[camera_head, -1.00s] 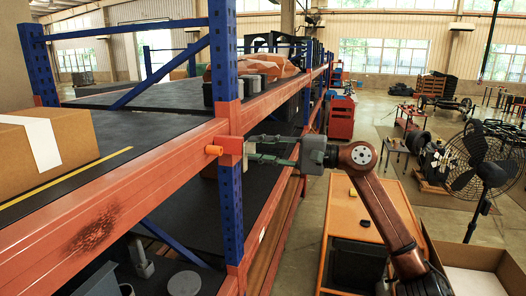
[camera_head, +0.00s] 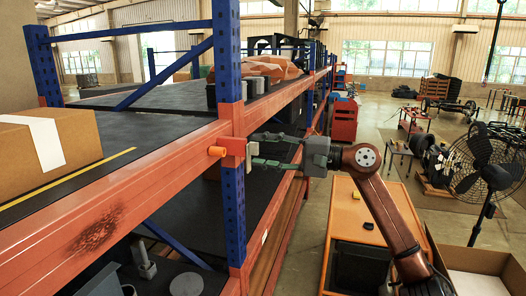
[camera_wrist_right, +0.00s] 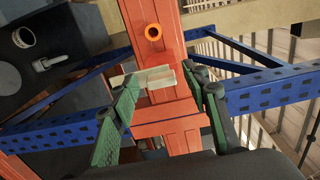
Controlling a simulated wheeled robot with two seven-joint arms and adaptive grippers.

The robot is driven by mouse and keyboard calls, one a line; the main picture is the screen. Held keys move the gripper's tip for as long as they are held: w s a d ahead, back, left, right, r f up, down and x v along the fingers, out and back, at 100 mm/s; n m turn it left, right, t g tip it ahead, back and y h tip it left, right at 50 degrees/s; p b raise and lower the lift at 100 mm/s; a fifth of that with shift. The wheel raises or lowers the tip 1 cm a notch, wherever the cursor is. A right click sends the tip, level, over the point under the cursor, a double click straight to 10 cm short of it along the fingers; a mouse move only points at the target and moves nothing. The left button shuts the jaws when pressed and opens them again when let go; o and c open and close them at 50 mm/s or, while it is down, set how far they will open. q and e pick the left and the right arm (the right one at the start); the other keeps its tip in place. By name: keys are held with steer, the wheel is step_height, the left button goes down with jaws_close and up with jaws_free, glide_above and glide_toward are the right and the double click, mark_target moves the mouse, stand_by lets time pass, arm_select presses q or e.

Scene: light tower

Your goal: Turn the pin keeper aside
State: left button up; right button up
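The orange pin (camera_head: 217,151) sticks out from the orange bracket on the rack's upright post; its ring-shaped end also shows in the right wrist view (camera_wrist_right: 153,32). A pale, flat piece, which looks like the pin keeper (camera_head: 252,153), sits beside the bracket. In the right wrist view the keeper (camera_wrist_right: 147,78) lies across the orange metal between my fingers. My right gripper (camera_head: 266,150) is open around this area, with its green fingers (camera_wrist_right: 165,108) apart on either side. The left finger's tip is close to the keeper; I cannot tell whether they touch. My left gripper is not in view.
The blue post (camera_head: 232,215) and orange beam (camera_head: 120,200) stand close to my right fingers. A cardboard box (camera_head: 80,145) sits on the shelf at left. An orange cart (camera_head: 350,215) stands below my right arm. A black fan (camera_head: 484,170) stands at far right.

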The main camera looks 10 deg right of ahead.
steer(key=v, duration=1.2)
stand_by(0.3)
